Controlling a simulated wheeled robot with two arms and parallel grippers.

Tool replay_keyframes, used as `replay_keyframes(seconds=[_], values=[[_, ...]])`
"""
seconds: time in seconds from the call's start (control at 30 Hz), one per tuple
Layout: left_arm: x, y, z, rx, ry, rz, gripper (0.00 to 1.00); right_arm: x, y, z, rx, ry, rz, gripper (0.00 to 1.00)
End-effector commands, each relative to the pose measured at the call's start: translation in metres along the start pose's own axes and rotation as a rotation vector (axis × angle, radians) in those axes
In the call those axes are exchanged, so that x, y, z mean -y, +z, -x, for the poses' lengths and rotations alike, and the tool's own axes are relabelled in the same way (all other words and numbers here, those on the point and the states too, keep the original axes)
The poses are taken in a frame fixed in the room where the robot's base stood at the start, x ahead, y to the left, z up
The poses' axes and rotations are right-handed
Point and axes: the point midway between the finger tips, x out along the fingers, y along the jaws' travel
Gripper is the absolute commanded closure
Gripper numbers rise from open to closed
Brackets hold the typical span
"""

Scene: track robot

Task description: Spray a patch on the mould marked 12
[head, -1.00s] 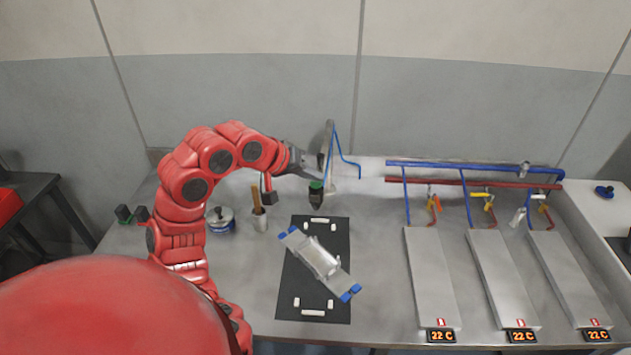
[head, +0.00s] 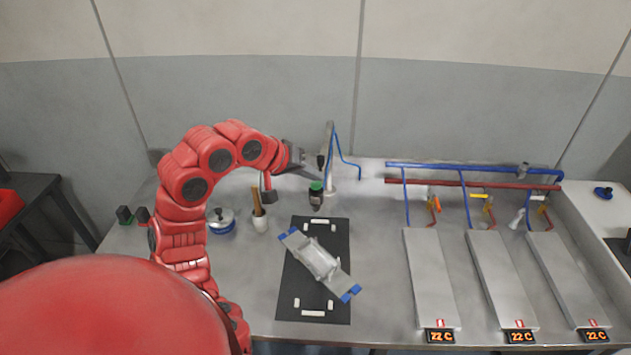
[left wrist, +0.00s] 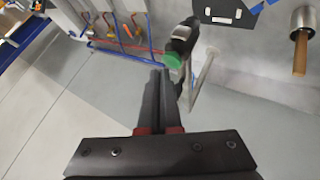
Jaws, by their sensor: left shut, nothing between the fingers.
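My left gripper (head: 312,174) is shut and empty, near the upright post at the back of the bench. It shows in the left wrist view (left wrist: 160,75) with its fingers together, close to a dark tool with a green cap (head: 316,194). The tool also shows in the left wrist view (left wrist: 183,38); I cannot tell whether the fingers touch it. A grey block with blue ends (head: 318,262) lies tilted on a black mat (head: 335,308). Three long grey slabs (head: 430,275) lie at the right, with displays reading 22 C. I can read no 12 on anything. My right gripper is not in view.
The post (head: 329,150) carries a blue hose. Blue and red pipes (head: 470,168) with coloured valve handles run behind the slabs. A cup with a brown handle (head: 260,222) and a blue-and-silver pot (head: 220,223) stand left of the mat. Bare bench lies between mat and slabs.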

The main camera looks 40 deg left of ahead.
Motion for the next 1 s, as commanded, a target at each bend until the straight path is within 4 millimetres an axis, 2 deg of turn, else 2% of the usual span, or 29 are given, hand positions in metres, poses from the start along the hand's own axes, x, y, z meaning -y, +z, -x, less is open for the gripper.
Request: replay_keyframes(seconds=[0.27,0.73,1.0], values=[[-0.004,-0.004,0.005,-0.001,0.001,-0.001,1.0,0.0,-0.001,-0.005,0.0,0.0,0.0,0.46],[-0.03,-0.03,0.041,-0.002,0.001,-0.002,1.0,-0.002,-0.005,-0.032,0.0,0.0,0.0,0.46],[-0.031,-0.03,0.042,0.0,0.0,0.0,1.0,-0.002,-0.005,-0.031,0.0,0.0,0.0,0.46]])
